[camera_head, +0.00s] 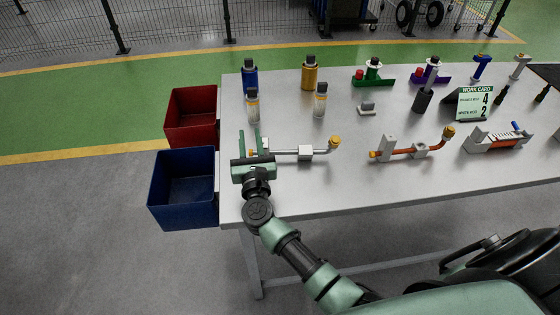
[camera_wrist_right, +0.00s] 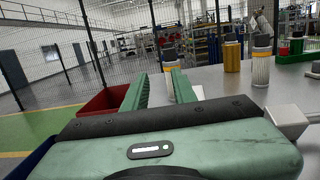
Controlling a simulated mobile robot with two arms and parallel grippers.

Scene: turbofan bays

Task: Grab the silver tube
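The silver tube (camera_head: 286,152) lies low on the grey table at the left, with a pale block around its middle and a yellow cap on its raised right end. Its left end is beside my right gripper (camera_head: 250,140) and partly hidden by it. My right gripper is open, its green fingers apart and pointing toward the back of the table. In the right wrist view the fingers (camera_wrist_right: 160,88) have nothing gripped between them, and a pale block and grey tube piece (camera_wrist_right: 288,118) show to the right of the gripper. My left gripper is not in view.
A red bin (camera_head: 191,112) and a blue bin (camera_head: 184,190) stand off the left edge of the table (camera_head: 350,190). A copper tube (camera_head: 405,152) lies to the right. Bottles (camera_head: 320,100) and canisters (camera_head: 309,74) stand behind. The table front is clear.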

